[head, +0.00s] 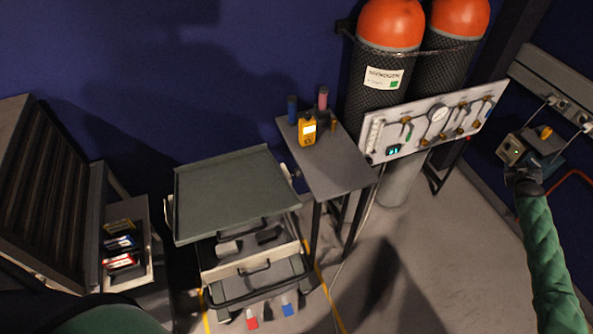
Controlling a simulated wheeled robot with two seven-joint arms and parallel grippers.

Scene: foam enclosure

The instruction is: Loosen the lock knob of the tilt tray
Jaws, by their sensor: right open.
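The tilt tray (237,190) is a grey-green, rimmed tray on top of a drawer cart in the middle left of the head view. A small pale part (287,172) shows at its right edge; I cannot tell whether it is the lock knob. My right gripper (514,174) is dark and open, far to the right of the tray, close to a small box with a yellow knob (545,132) by the wall. I cannot tell whether it touches the box. My left gripper is out of view; only a bit of my left arm shows at the bottom left.
A side table (335,170) with a yellow meter (307,129) and small bottles stands right of the tray. A gauge panel (435,122) and two orange-topped cylinders (390,25) stand behind. A shelf of small boxes (122,240) is left.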

